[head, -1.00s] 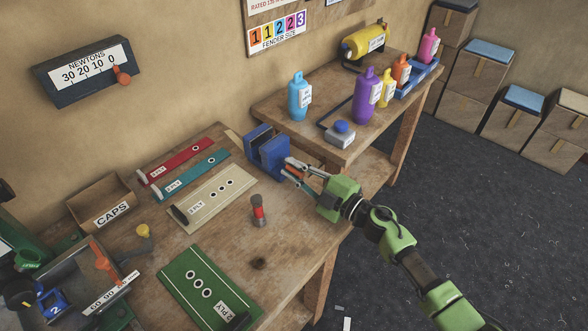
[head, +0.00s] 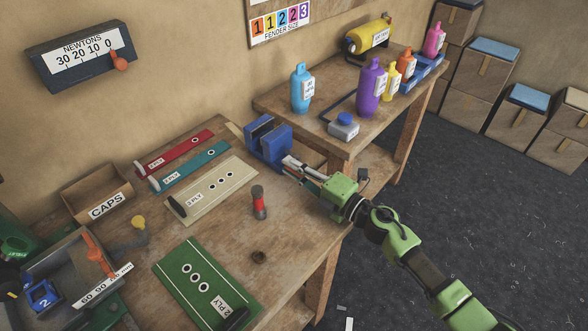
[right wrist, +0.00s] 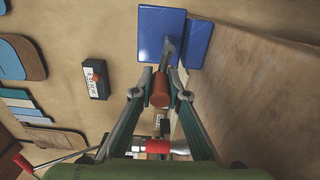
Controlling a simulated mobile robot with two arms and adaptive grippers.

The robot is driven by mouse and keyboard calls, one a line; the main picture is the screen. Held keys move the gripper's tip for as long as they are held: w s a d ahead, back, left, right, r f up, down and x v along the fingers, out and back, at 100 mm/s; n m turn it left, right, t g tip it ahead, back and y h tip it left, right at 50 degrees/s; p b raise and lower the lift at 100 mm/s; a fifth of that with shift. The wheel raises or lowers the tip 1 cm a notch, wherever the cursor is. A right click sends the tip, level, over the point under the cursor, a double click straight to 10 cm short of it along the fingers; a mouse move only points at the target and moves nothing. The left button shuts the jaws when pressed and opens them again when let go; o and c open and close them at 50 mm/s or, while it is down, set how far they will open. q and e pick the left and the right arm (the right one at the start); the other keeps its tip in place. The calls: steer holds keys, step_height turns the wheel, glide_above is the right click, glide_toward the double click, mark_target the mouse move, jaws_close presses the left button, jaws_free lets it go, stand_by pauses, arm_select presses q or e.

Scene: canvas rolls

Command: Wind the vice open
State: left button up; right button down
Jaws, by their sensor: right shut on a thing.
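The blue vice (head: 266,141) stands on the near bench's back right corner, and a gap shows between its jaws. In the right wrist view the vice (right wrist: 162,32) is at the top, with a grey screw running towards me to an orange-brown handle (right wrist: 160,90). My right gripper (head: 289,167) is at the vice's front side. In the right wrist view its fingertips (right wrist: 160,84) are on either side of the handle, shut on it. In the head view the fingers mostly hide the handle. My left gripper is not in view.
A red-and-grey cylinder (head: 259,203) stands on the near bench, left of my right arm. Printed strips and a CAPS box (head: 97,196) lie further left. The second bench holds several bottles, with a grey blue-capped container (head: 343,127) near the vice.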

steer(key=shift+f, duration=0.1)
stand_by(0.5)
steer(key=c, duration=2)
jaws_free()
steer(key=shift+o, duration=0.2)
steer(key=v, duration=1.2)
